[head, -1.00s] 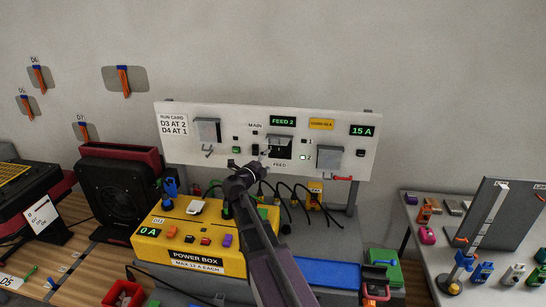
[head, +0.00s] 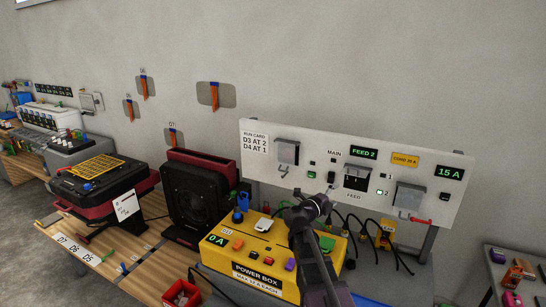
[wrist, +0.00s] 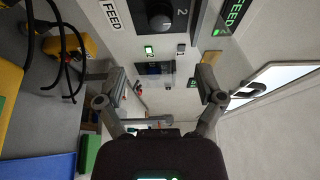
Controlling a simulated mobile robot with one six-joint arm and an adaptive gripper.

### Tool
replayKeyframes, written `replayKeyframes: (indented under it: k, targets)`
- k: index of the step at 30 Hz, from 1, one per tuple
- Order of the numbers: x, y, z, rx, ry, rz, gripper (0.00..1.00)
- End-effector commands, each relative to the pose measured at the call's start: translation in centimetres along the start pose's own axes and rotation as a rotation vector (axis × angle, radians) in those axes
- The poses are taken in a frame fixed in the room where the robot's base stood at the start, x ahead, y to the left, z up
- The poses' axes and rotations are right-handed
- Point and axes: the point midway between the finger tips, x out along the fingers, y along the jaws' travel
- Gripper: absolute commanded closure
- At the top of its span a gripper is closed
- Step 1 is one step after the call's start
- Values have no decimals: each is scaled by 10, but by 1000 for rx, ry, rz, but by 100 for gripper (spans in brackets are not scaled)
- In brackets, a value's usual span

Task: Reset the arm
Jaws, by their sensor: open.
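My gripper (wrist: 160,88) is open and empty in the wrist view, its two fingers spread apart. In the head view my gripper (head: 327,192) is in front of the white control panel (head: 262,185), just below the FEED switch (head: 357,178). The panel's display reads FEED 2 (head: 363,153), and a green light shows beside the 2. In the wrist view the round FEED knob (wrist: 160,17) is beyond the fingers, apart from them. I cannot tell from the head view how far the fingertips are from the panel.
The yellow power box (head: 215,254), reading 0 A, stands below the panel with several black cables nearby. A black fan (head: 196,200) and a red-black unit (head: 100,185) stand to the left. A side table (head: 497,270) with small items is at the right. Room above the panel is clear.

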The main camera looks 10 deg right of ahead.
Motion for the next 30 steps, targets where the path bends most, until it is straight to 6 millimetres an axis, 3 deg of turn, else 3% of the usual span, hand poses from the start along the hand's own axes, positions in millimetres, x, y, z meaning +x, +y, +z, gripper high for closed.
replayKeyframes:
  k: [8, 14, 22, 30]
  targets:
    - [-6, -9, 16, -40, -109, -51, 13]
    - [-23, -21, 47, -131, -317, -138, 13]
    - [-68, -23, 93, -326, -654, -246, 13]
    - [-123, 2, 122, -565, -977, -295, 13]
